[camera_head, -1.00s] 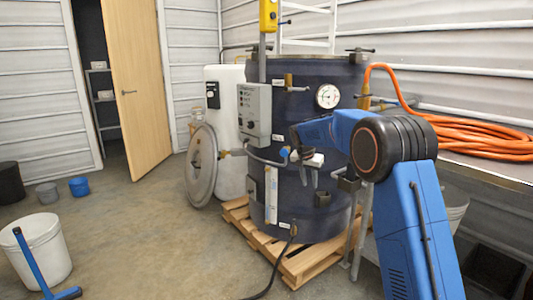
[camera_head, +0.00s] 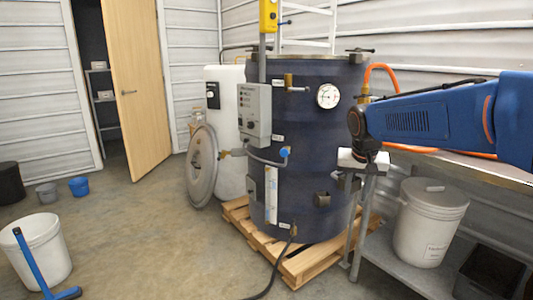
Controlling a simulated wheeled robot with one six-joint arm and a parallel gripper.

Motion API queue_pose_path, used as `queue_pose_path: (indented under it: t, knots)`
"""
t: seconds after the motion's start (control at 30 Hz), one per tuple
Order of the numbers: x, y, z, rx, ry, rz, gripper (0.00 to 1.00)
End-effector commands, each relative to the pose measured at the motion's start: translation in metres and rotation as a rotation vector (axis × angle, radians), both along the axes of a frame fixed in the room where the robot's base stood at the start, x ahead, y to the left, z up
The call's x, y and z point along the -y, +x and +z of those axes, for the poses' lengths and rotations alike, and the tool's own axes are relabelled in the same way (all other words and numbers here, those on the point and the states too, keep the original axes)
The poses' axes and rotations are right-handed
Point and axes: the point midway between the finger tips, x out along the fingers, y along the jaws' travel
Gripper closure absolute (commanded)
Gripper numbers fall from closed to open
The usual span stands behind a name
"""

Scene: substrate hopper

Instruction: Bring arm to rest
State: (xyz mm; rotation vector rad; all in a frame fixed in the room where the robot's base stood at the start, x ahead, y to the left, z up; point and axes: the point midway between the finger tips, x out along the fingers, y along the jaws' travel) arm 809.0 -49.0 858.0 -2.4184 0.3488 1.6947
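My blue arm (camera_head: 420,118) reaches in from the right edge and lies nearly level in front of the bench and the coiled orange hose. Its wrist is at the left end, just right of the dark blue tank (camera_head: 312,130). My gripper (camera_head: 362,160) hangs below the wrist, and its white body shows over the bench's left end. Its fingers do not show clearly, so I cannot tell whether they are open or shut. No held object is visible.
The tank stands on a wooden pallet (camera_head: 300,265). A white lidded bucket (camera_head: 428,222) sits on the shelf below the bench (camera_head: 480,170). A round metal lid (camera_head: 201,165) leans at the tank's left.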

Motion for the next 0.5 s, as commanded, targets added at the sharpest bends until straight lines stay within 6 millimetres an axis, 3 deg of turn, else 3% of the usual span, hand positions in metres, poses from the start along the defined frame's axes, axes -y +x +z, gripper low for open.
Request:
queue_pose_path:
  t: [0.1,0.5]
  knots:
    - [0.007,-0.043,0.001,0.007,0.002,0.031,0.71]
    - [0.019,-0.175,-0.021,0.029,0.000,0.145,0.71]
